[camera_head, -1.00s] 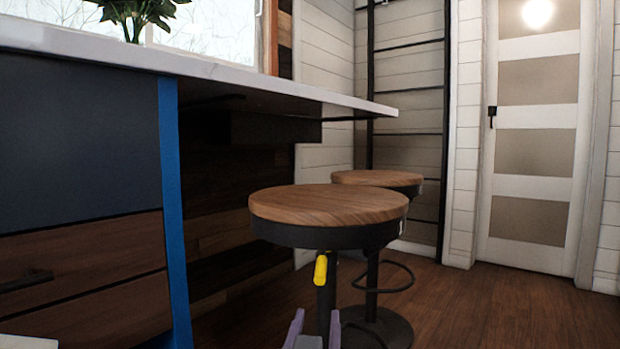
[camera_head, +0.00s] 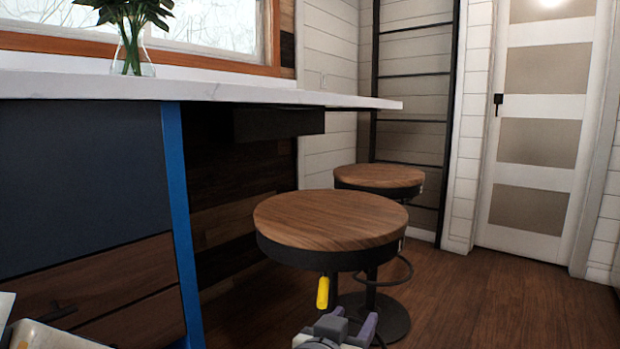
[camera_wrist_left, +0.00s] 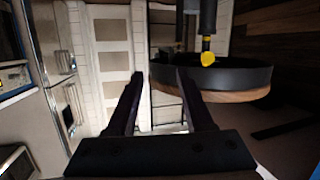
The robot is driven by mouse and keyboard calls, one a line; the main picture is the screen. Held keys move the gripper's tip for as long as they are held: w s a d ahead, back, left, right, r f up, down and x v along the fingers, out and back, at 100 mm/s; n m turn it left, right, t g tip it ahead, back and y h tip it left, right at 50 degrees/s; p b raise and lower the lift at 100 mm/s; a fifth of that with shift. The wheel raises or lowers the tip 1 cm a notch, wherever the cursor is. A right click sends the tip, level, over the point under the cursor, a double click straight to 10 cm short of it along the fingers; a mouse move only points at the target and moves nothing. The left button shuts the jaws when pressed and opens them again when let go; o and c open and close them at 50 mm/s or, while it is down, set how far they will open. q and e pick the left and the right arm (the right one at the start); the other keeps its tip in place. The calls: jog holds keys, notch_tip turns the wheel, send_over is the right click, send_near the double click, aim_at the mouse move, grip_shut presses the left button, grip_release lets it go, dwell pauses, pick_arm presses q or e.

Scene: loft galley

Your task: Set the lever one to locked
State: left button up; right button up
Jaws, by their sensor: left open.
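The lever with a yellow grip (camera_head: 322,292) hangs below the front edge of the near stool's seat (camera_head: 330,222). It points nearly straight down. The yellow grip also shows in the left wrist view (camera_wrist_left: 207,58), where the stool appears upside down. My left gripper (camera_head: 340,325) is low at the bottom of the head view, just below and right of the grip. In the wrist view its two fingers (camera_wrist_left: 160,76) are apart with nothing between them, and the grip lies beyond the right fingertip, not touched. My right gripper is not in view.
A second stool (camera_head: 378,178) stands behind the near one. A white counter (camera_head: 230,92) with a glass vase (camera_head: 132,55) runs along the left, above dark cabinets (camera_head: 85,180). The wooden floor (camera_head: 480,300) to the right is clear up to the door (camera_head: 540,130).

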pick_arm(q)
jog(key=s+a+r+m+g+y+p, duration=0.1)
jog(key=s+r+g+p, duration=0.5)
jog(key=p, duration=1.1)
jog(key=s+a+r+m+g+y+p, duration=0.1)
jog(key=s+a+r+g+p, duration=0.3)
jog(key=r+p, duration=1)
jog(key=s+m+g+p, duration=0.1)
jog(key=s+p, duration=0.2)
jog(key=shift+s+a+g+y, duration=0.25)
jog(key=shift+a+g+y, duration=0.05)
jog(key=shift+a+g, duration=0.1)
jog(key=shift+r, duration=0.1)
jog(key=s+a+m+g+y, duration=0.1)
jog(key=s+a+g+y, duration=0.15)
jog(key=s, duration=0.35)
notch_tip(320, 180, up, 17)
jog(key=p, duration=1.7)
jog(key=shift+a+p, duration=0.3)
jog(key=shift+a, duration=0.05)
jog(key=shift+w+h, duration=0.1)
jog(key=shift+h, duration=0.15)
